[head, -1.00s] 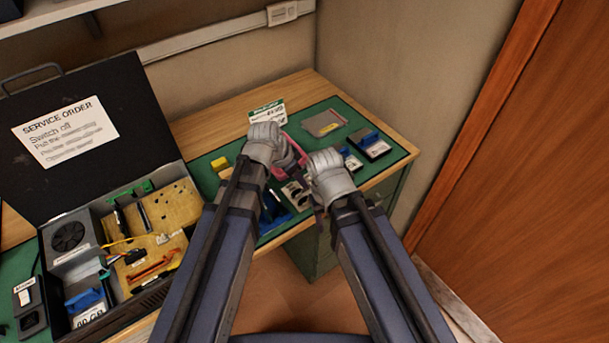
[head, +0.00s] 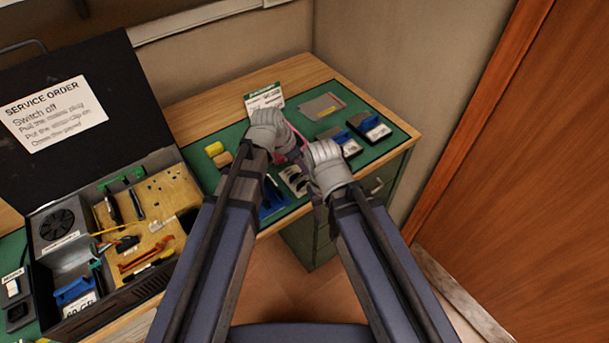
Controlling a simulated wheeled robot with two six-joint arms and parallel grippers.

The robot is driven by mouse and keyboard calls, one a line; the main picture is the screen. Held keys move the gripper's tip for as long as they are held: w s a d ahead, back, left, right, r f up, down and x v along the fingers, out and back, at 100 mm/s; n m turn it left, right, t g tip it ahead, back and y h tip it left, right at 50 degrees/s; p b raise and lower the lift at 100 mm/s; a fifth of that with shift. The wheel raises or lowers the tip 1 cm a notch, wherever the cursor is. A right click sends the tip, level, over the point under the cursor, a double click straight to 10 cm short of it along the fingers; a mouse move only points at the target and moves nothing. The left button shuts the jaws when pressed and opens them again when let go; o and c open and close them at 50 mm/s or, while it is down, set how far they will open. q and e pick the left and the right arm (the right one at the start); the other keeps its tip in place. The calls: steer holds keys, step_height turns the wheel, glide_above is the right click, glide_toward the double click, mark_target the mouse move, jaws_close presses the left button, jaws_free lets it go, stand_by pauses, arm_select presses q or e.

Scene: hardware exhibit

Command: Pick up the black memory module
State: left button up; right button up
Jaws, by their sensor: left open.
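Upright black strips stand in the open computer case, one at the left (head: 112,208) and one beside it (head: 137,206); I cannot tell whether either is the black memory module. My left gripper (head: 286,148) is open over the green mat, well right of the case, its fingers mostly hidden behind its grey wrist. A pink item (head: 296,150) shows beside its fingers; I cannot tell whether they touch it. My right gripper (head: 319,192) is close by at the mat's front edge, its fingers largely hidden by its wrist.
The open case (head: 170,283) has a raised lid bearing a service order sheet (head: 52,108). On the green mat (head: 230,137) are a yellow block (head: 214,149), a blue tray (head: 272,207), a grey flat piece (head: 318,107) and blue-and-black holders (head: 370,127). A small sign (head: 264,97) stands behind.

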arm_select(q)
steer(key=b+x, duration=0.2)
steer(key=x, duration=0.1)
steer(key=shift+w+f, duration=0.15)
steer(key=shift+f, duration=0.1)
steer(key=shift+r, duration=0.1)
steer(key=shift+f+b, duration=0.25)
steer(key=shift+b, duration=0.05)
steer(key=shift+c, duration=0.2)
jaws_close()
stand_by(0.4)
